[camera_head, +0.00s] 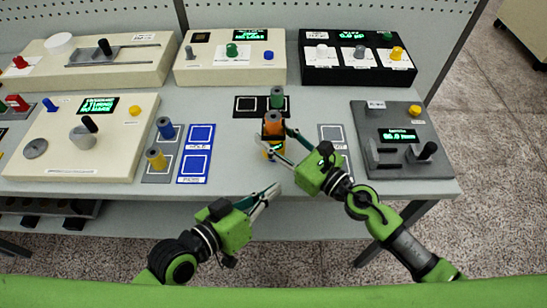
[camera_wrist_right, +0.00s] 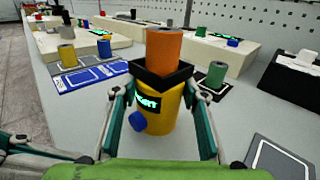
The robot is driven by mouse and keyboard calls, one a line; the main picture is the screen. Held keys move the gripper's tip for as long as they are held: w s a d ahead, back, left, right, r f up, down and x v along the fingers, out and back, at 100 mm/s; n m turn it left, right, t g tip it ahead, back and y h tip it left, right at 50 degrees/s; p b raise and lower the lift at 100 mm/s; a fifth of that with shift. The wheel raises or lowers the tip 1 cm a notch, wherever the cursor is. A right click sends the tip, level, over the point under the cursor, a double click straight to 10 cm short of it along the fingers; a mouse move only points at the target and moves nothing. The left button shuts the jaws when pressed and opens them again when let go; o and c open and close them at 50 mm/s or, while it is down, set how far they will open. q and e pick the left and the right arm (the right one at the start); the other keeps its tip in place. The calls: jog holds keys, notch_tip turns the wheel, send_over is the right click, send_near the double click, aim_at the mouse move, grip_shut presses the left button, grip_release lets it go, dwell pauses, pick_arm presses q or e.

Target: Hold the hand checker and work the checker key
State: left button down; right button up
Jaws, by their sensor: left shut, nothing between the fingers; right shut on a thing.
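The hand checker (camera_wrist_right: 163,114) is a yellow cylinder with a small lit green display, a blue key (camera_wrist_right: 137,121) on its side and a square black tray (camera_wrist_right: 178,77) on top. An orange spool (camera_wrist_right: 165,50) stands upright in the tray; it also shows in the head view (camera_head: 273,122). My right gripper (camera_wrist_right: 160,96) is shut around the checker body, one finger on each side. Whether the checker is lifted off the table is unclear. My left gripper (camera_head: 268,195) is shut and empty at the table's front edge, below and apart from the checker.
A green spool (camera_head: 277,98) stands on a black pad behind the checker. Blue (camera_head: 166,128) and yellow (camera_head: 156,158) spools stand left beside blue marked pads (camera_head: 194,166). A dark grey device (camera_head: 401,160) is at right; a cream device (camera_head: 80,140) is at left. More consoles line the back.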

jog(key=shift+f, duration=0.2)
jog(key=o, duration=1.4)
jog(key=shift+r, duration=0.1)
jog(key=shift+c, duration=0.2)
jog(key=shift+d, duration=0.1)
